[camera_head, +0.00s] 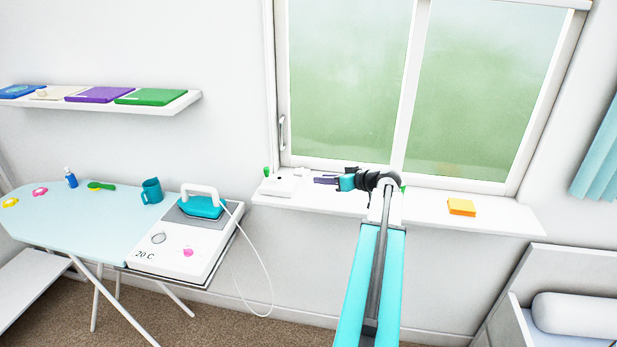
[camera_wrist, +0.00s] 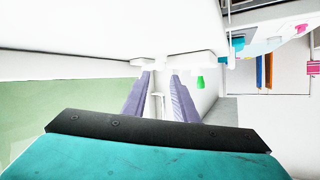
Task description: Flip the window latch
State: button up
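The window (camera_head: 345,80) is a white-framed pane pair with green beyond the glass. A slim grey latch handle (camera_head: 281,133) stands upright on its left frame. My gripper (camera_head: 318,180) reaches left just above the sill, below and to the right of that handle and apart from it. Its purple fingers (camera_wrist: 160,74) are spread in the wrist view, with a gap between them. A pale upright shape shows in that gap; I cannot tell whether it is the latch. The glass (camera_wrist: 45,115) also fills the left of the wrist view.
The white sill (camera_head: 430,209) carries a white box (camera_head: 278,186) at its left end, a small green item (camera_head: 266,171) and an orange block (camera_head: 461,206). An ironing board (camera_head: 95,215) with an iron (camera_head: 202,206) stands left. The wall around the handle is clear.

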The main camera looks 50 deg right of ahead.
aim_at(307, 178)
jog(key=shift+p+x, duration=1.2)
jog(key=shift+x, duration=2.35)
